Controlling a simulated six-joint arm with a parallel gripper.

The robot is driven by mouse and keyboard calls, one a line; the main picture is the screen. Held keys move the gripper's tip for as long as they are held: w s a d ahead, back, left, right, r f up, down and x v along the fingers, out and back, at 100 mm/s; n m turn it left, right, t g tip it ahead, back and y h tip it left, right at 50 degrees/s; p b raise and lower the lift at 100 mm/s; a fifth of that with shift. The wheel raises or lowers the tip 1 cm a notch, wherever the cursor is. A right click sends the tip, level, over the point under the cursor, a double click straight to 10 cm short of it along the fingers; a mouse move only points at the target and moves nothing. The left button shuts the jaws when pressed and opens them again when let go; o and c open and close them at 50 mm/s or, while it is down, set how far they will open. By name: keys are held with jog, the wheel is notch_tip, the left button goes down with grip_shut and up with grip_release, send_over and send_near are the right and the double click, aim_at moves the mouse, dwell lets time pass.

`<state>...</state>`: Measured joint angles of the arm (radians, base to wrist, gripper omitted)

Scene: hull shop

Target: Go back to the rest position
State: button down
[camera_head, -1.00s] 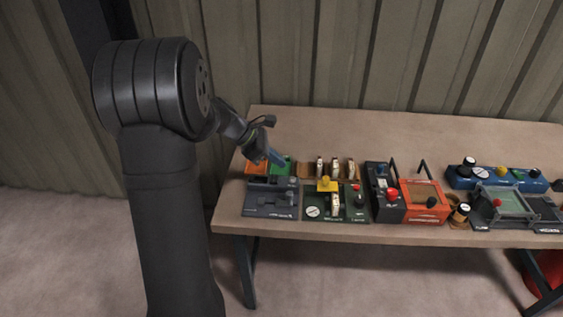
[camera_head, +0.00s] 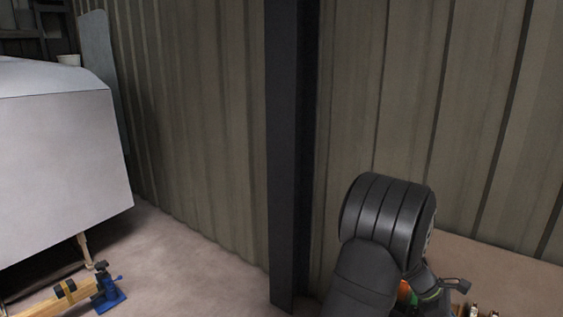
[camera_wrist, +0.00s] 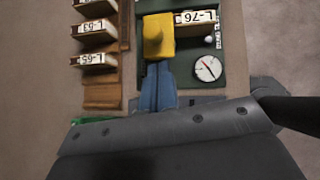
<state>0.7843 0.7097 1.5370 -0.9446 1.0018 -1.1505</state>
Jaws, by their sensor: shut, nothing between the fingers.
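My gripper (camera_wrist: 158,80) shows in the wrist view as two blue fingers pressed together, with nothing between them. The fingertips point at a yellow block (camera_wrist: 158,36) on a green panel (camera_wrist: 235,50); they look close in the picture, but I cannot tell the gap. In the head view my dark arm stands at the lower right, and the gripper itself is not visible there.
The green panel carries a round gauge (camera_wrist: 208,68) and an L-76 label (camera_wrist: 195,17). A brown rack (camera_wrist: 102,95) holds labelled pieces beside it. The head view shows the bench (camera_head: 500,262), a dark post (camera_head: 290,150), a pale hull (camera_head: 60,150) and a blue clamp (camera_head: 107,290).

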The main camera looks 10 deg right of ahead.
jog(key=shift+w+d, duration=0.1)
jog(key=shift+w, duration=0.15)
jog(key=shift+w+a, duration=0.2)
jog(key=shift+a, duration=0.05)
jog(key=shift+s, duration=0.1)
